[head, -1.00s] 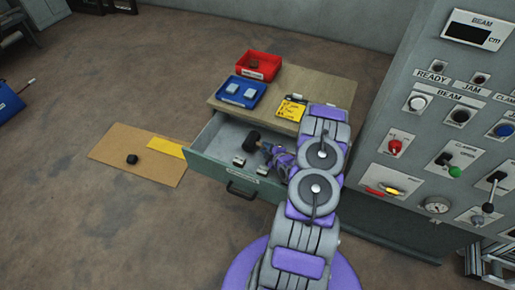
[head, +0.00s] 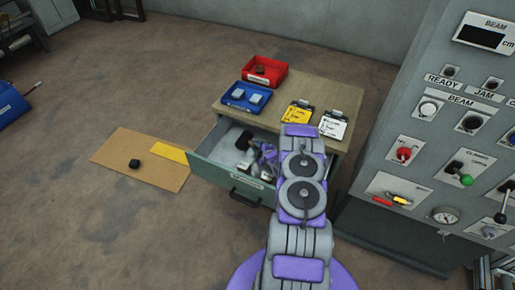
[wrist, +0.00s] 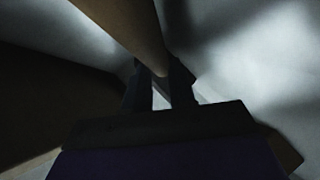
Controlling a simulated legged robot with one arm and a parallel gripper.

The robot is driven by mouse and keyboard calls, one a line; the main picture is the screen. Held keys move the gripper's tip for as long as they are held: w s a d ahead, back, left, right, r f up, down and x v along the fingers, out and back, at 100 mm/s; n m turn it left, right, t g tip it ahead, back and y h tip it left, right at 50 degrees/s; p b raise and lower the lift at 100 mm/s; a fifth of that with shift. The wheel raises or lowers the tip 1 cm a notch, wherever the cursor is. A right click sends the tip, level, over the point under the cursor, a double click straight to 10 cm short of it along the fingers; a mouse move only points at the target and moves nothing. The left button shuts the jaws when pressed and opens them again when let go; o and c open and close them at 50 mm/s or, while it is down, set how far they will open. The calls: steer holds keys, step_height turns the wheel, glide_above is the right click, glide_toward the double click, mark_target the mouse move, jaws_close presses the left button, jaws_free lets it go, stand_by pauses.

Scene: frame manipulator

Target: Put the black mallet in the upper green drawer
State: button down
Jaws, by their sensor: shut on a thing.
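The upper green drawer (head: 222,174) of the cabinet stands pulled open. The black mallet (head: 243,140) shows its dark head over the inside of the drawer, towards its left part. My gripper (head: 261,154) reaches into the drawer area just right of the head, partly hidden by my own arm. In the wrist view my gripper (wrist: 159,88) is shut on the brown handle of the mallet (wrist: 140,28), with pale drawer surfaces around it. I cannot tell whether the mallet touches the drawer floor.
The cabinet top (head: 285,88) carries a red bin (head: 264,70), a blue bin (head: 246,96) and two clipboards. A control panel (head: 440,130) stands close on the right.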

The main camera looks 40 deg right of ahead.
steer(key=shift+d, duration=0.1)
steer(key=c, duration=0.9)
jaws_free()
steer(key=shift+c, duration=0.2)
steer(key=shift+s+r, duration=0.1)
